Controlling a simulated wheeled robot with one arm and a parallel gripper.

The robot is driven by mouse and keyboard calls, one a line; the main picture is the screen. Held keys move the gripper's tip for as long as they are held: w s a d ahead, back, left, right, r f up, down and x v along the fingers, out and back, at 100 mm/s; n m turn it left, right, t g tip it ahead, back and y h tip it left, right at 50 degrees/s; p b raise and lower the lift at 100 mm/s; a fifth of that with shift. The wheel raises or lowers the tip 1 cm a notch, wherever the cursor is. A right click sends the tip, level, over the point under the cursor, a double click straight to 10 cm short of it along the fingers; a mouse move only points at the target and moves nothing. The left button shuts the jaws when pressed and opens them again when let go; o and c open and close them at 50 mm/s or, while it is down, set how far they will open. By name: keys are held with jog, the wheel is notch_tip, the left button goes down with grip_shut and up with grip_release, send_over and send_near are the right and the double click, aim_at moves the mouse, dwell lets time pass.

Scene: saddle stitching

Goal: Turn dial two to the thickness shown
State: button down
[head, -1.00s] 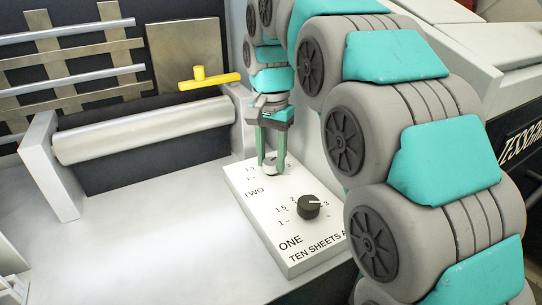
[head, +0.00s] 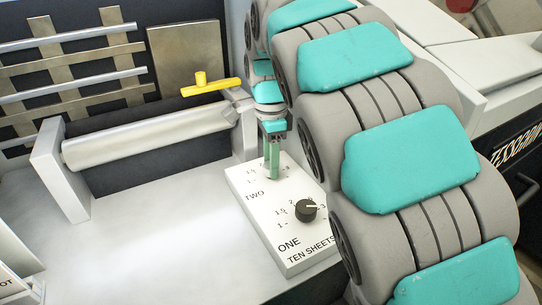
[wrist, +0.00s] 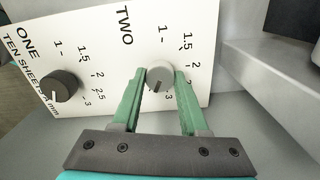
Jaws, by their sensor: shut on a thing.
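The white panel (head: 262,222) carries dials ONE and TWO, each with a scale from 1 to 3. Dial two (wrist: 160,77) is a grey knob; its dark pointer line points down in the wrist view, near the 3 end of its scale. My gripper (wrist: 159,82) has one green finger on each side of dial two and is shut on it. In the head view my gripper (head: 272,176) points down at the panel's far end, its fingers hiding most of dial two. The printed line "TEN SHEETS A…" (head: 312,250) is partly cut off by my arm; its number is unreadable.
Dial one (head: 306,210) is a black knob with a white pointer, close to my gripper on the same panel. A metal roller (head: 150,137) and a yellow handle (head: 212,86) stand left of and behind my gripper. The pale tabletop (head: 150,250) left of the panel is clear.

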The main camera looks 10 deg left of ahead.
jog(key=shift+m, duration=0.5)
jog(key=shift+c, duration=2.2)
grip_release()
jog(key=shift+r, duration=3.9)
